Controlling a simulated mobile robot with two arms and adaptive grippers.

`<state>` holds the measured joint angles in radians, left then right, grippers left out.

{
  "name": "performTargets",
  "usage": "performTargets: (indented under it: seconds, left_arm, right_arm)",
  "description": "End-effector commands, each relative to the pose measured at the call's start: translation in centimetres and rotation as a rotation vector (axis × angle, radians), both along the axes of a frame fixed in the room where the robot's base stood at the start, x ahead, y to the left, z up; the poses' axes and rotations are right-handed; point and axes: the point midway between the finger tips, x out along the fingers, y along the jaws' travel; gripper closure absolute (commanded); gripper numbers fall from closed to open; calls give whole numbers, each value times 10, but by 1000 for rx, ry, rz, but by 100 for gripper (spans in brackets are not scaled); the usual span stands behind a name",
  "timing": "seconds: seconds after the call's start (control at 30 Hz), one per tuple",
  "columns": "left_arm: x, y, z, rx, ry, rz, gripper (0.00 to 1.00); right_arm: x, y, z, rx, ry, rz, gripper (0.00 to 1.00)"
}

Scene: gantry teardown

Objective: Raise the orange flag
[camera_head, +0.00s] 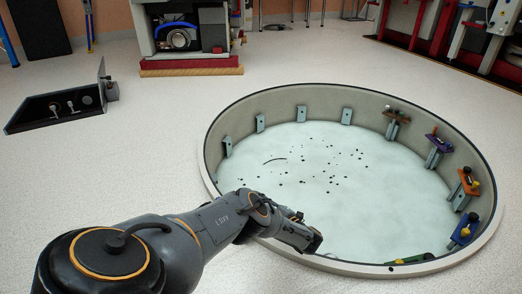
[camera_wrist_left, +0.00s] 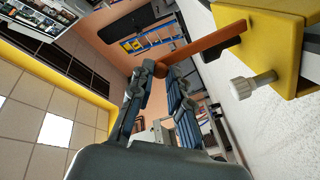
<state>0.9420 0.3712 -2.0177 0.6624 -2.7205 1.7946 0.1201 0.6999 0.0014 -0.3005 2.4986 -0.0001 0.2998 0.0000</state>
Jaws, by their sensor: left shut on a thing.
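The orange flag (camera_wrist_left: 208,43) shows in the left wrist view as a flat orange bar. It slants from between my fingertips up to the right, to the yellow box (camera_wrist_left: 270,50). My left gripper (camera_wrist_left: 158,78) is shut on the end of this bar. In the head view my left gripper (camera_head: 305,238) is over the near rim of the round pit, and the flag cannot be made out there. My right gripper is in neither view.
A round sunken pit (camera_head: 475,150) with a raised rim has several coloured brackets on its inner wall and dark bits on its pale floor. An open dark box (camera_head: 60,108) lies at left. A pale knob (camera_wrist_left: 243,88) sticks out of the yellow box.

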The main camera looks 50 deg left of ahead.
Motion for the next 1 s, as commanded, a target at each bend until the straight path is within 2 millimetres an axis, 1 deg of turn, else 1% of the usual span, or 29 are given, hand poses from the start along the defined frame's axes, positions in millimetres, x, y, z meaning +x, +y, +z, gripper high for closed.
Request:
performTargets:
  seconds: [0.5,0.53,0.63,0.9,1.0]
  left_arm:
    - [-3,-1,-2,19,2,1,100]
    - [-3,-1,-2,18,2,0,81]
    - [-3,-1,-2,18,2,0,60]
    - [-3,-1,-2,19,1,1,60]
    - [-3,-5,-2,18,1,0,60]
  right_arm:
    - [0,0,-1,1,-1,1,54]
    - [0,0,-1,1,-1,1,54]
    - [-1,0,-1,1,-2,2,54]
    - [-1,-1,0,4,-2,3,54]
    - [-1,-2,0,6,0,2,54]
